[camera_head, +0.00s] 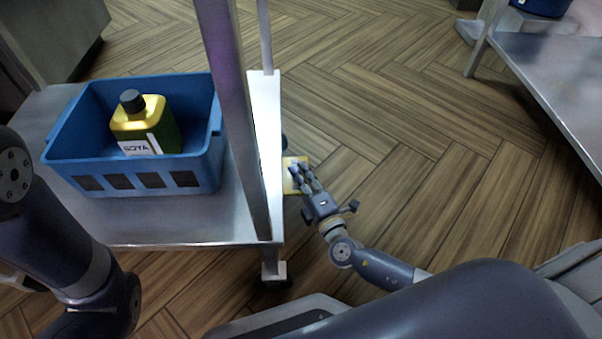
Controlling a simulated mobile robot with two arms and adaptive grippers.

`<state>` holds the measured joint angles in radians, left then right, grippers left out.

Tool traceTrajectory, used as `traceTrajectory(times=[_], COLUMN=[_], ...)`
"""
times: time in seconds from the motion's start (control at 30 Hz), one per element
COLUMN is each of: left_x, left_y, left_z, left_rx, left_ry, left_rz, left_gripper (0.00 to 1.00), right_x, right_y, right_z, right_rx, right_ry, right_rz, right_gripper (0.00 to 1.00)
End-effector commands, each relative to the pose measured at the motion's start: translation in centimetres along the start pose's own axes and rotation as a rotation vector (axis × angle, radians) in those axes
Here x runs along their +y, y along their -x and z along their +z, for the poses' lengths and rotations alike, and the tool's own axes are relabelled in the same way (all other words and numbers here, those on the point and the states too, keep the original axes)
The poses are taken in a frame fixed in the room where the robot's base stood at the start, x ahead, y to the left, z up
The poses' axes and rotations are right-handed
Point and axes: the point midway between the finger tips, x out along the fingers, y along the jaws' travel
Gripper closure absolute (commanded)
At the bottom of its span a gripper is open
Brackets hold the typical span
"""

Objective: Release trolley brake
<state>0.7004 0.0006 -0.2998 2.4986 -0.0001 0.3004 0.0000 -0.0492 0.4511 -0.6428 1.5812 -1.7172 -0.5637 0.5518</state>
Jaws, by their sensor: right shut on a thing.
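The trolley (180,228) is a metal frame with a flat shelf and upright posts, at the left of the head view. A pale yellow plate (290,186), which looks like the brake part, sits low beside the trolley's right side. My right gripper (302,177) reaches down to this plate from the lower right, and its fingers are shut on it. The fingers cover part of the plate, so its exact tilt is hard to tell. My left arm shows at the lower left, but its gripper is out of view.
A blue crate (62,160) on the trolley shelf holds a yellow and green soya bottle (146,124) with a dark cap. A metal table (560,75) stands at the upper right. The wooden floor (430,165) between them is clear.

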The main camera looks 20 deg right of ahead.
Motion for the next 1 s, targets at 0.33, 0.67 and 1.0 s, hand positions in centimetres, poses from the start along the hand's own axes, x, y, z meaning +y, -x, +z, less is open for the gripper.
traceTrajectory(times=[0.33,0.67,1.0], left_x=[0.0,-0.1,0.0], left_y=[0.0,0.0,0.0], left_z=[0.1,-0.1,-0.1], left_rx=[-0.003,0.0,0.001], left_ry=[0.0,0.001,0.001], left_rz=[0.0,-0.003,-0.001], left_gripper=[0.02,0.02,0.02], right_x=[0.0,0.0,-0.1], right_y=[0.1,0.7,6.0], right_z=[0.0,0.0,0.0], right_rx=[0.001,0.001,0.002], right_ry=[0.008,0.005,0.006], right_rz=[0.001,0.0,-0.002], right_gripper=[0.7,0.7,0.7])
